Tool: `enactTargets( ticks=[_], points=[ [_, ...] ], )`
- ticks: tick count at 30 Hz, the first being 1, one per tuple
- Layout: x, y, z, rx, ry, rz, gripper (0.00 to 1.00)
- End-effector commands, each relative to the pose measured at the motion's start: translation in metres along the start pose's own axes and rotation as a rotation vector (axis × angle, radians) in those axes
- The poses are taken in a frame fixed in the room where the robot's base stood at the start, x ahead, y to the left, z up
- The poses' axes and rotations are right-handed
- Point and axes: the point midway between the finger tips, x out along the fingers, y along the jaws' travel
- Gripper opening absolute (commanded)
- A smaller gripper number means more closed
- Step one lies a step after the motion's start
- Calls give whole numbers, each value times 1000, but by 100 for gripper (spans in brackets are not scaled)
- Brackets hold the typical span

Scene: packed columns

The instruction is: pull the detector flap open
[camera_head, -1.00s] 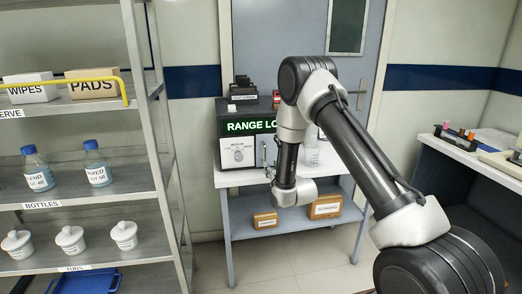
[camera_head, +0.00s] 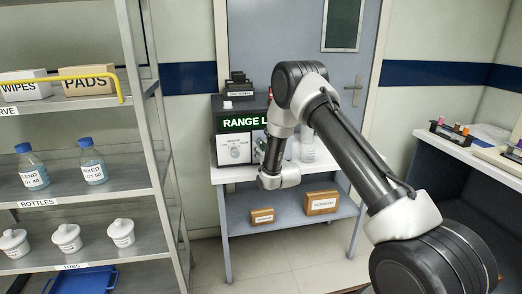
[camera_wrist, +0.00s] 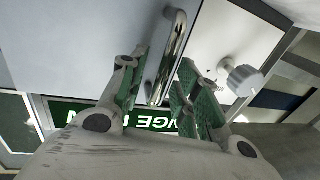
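The detector (camera_head: 229,152) is a dark box with a green lit "RANGE L…" sign and a pale front panel with a dial. It stands on the bench in the head view, partly hidden by my arm. In the wrist view, a smooth grey panel, seemingly the flap (camera_wrist: 85,40), fills the upper left. A chrome bar handle (camera_wrist: 168,58) stands by its edge. My gripper (camera_wrist: 160,85) is open, with one green-padded finger on each side of the handle's lower part. Contact cannot be told. My fingers are hidden in the head view.
A white knob (camera_wrist: 243,76) is close to the right finger. A clear bottle (camera_head: 307,148) stands on the bench, right of my wrist. Boxes lie on the lower shelf (camera_head: 287,218). A rack with bottles and tubs is at left; a counter is at right.

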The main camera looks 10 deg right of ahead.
Motion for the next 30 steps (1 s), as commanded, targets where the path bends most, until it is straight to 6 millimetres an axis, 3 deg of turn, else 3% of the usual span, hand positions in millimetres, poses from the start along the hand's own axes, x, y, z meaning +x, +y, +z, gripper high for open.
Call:
enactTargets(
  ticks=[3,8,20,30],
  points=[
    [0,0,0,0,0,0,30],
    [0,0,0,0,0,0,1],
    [-3,1,0,-1,0,-13,0],
    [-32,9,0,0,-2,-179,0]
  ],
)
